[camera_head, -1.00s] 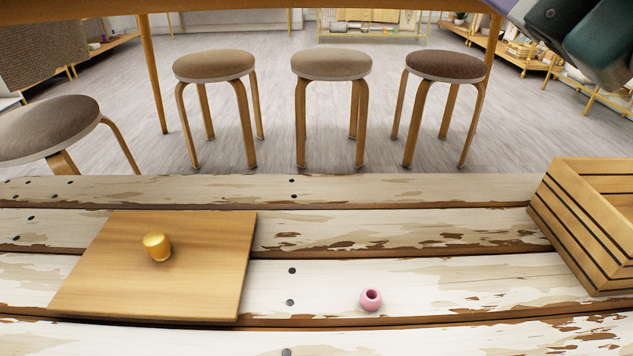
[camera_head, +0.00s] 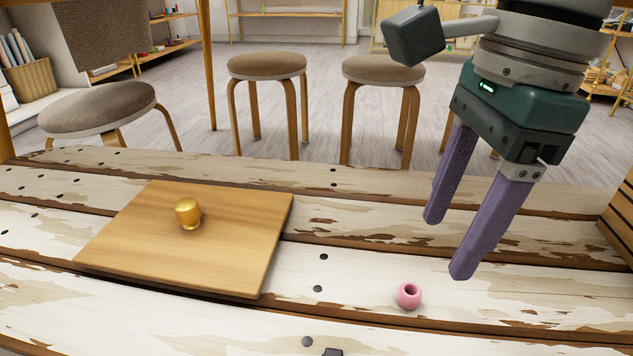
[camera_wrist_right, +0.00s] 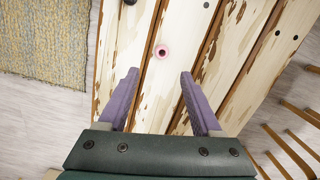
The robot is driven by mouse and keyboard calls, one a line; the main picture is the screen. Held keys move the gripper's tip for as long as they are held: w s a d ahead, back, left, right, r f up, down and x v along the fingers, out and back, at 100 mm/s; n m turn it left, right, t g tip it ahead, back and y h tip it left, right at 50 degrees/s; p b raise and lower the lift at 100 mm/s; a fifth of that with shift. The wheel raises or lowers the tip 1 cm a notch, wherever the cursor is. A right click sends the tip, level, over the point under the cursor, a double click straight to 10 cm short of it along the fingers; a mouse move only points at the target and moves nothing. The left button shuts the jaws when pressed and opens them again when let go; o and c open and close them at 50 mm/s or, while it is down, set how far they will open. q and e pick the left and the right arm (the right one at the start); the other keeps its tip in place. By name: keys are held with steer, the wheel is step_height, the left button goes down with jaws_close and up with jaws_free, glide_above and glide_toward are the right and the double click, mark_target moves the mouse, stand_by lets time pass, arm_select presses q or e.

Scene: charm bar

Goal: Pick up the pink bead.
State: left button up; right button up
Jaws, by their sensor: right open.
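The pink bead (camera_head: 409,295) is a small round bead with a hole, resting on the worn white plank table (camera_head: 480,310). It also shows in the right wrist view (camera_wrist_right: 162,51), ahead of the fingertips and between their lines. My right gripper (camera_head: 448,248) has two purple fingers spread apart with nothing between them. It hangs above the table, up and to the right of the bead in the head view, apart from it. My left gripper is not recognisable in any view; a small dark piece at the bottom edge of the head view is too little to tell.
A slatted wooden crate (camera_head: 620,225) stands at the right edge. Stools (camera_head: 267,66) stand beyond the table. The planks around the pink bead are clear.

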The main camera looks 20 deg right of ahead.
mark_target(411, 289)
steer(key=f, duration=0.1)
steer(key=f+b, duration=0.1)
steer(key=f, duration=0.1)
steer(key=shift+a+f+b, duration=0.3)
steer(key=shift+f, duration=0.05)
steer(key=f+b, duration=0.2)
steer(key=f, duration=0.1)
steer(key=w+a+f+b, duration=0.1)
steer(key=shift+f, duration=0.3)
steer(key=shift+s+r, duration=0.1)
steer(key=shift+d, duration=0.1)
steer(key=c, duration=0.3)
jaws_close()
